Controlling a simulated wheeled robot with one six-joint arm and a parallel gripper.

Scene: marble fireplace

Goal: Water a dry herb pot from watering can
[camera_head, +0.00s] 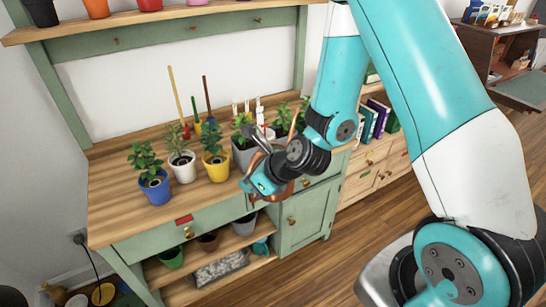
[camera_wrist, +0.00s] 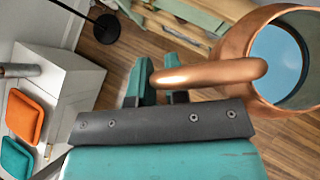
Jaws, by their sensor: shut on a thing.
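A copper watering can (camera_wrist: 233,50) is at the upper right in the wrist view, with a pale blue surface inside its round opening. My gripper (camera_wrist: 160,82) is shut on its handle (camera_wrist: 210,73). In the head view my gripper (camera_head: 262,180) is at the bench's front edge and hides most of the can (camera_head: 284,187). Herb pots stand on the bench: a blue pot (camera_head: 156,190), a white pot (camera_head: 183,170), a yellow pot (camera_head: 217,169) and a grey pot (camera_head: 242,157) partly behind my arm. I cannot tell which soil is dry.
The wooden bench top (camera_head: 115,205) has free room at its left. Long-handled tools (camera_head: 207,95) stand behind the pots. A shelf (camera_head: 110,25) with coloured pots hangs above. Lower shelves hold a green pot (camera_head: 171,258). A bookcase (camera_head: 370,170) stands at right.

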